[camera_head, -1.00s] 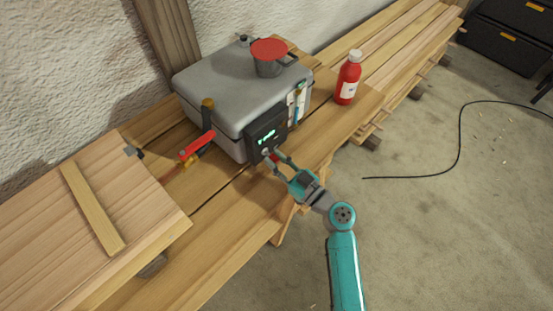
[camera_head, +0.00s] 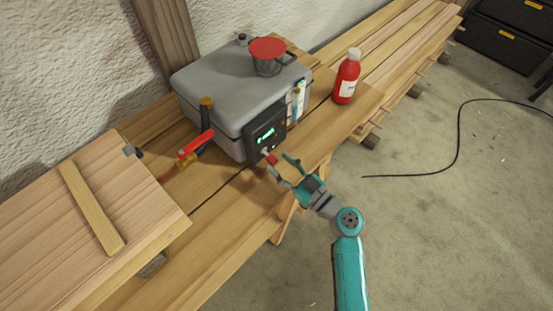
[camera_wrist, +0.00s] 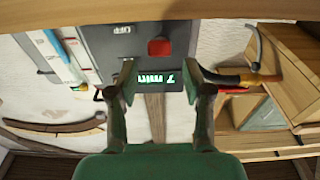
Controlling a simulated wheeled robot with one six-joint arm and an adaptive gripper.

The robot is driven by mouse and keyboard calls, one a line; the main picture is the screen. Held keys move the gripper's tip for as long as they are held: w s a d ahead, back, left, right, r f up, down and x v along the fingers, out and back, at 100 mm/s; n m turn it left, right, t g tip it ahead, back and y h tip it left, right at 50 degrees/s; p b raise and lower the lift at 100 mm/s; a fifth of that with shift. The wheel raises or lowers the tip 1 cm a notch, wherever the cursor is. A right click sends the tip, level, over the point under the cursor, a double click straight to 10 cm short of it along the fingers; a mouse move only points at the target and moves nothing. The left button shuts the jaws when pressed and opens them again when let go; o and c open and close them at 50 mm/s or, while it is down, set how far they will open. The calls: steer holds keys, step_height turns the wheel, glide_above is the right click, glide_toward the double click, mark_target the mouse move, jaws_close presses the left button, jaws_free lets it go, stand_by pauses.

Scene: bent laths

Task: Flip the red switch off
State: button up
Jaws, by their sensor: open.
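The red switch (camera_head: 271,159) sticks out from the lower part of the dark control panel (camera_head: 260,142) on the grey box. In the wrist view the switch (camera_wrist: 159,47) is a red block, with a small white label reading OFF beside it. That view is upside down, and the green display (camera_wrist: 155,78) seems to read 7 min. My gripper (camera_head: 281,165) is open and empty, just in front of the panel and apart from the switch. Its two fingers also show in the wrist view (camera_wrist: 154,90). I cannot tell which position the switch is in.
The grey box (camera_head: 220,85) stands on a plank bench, with a red-topped pot (camera_head: 267,63) on its lid. A red-handled valve (camera_head: 195,145) is left of the panel. A red bottle (camera_head: 346,80) stands to the right. The floor at the right is mostly clear.

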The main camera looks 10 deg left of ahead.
steer(key=v, duration=0.9)
steer(key=shift+s+d, duration=0.15)
steer(key=s+d+f+m+h, duration=0.4)
steer(key=s+f+h, duration=0.2)
steer(key=s, duration=0.3)
steer(key=s+d+f+m+h, duration=0.4)
steer(key=s+f+m+h, duration=0.1)
steer(key=s, duration=0.3)
steer(key=s+d+r+t+h, duration=0.1)
steer(key=s+d+r+h, duration=0.1)
steer(key=s+r, duration=0.5)
steer(key=s+d+r+m+t+h, duration=0.1)
steer(key=s+d+r+t+h, duration=0.1)
steer(key=s+r, duration=0.6)
steer(key=shift+d+r, duration=0.2)
steer(key=shift+d, duration=0.7)
steer(key=shift+s, duration=0.1)
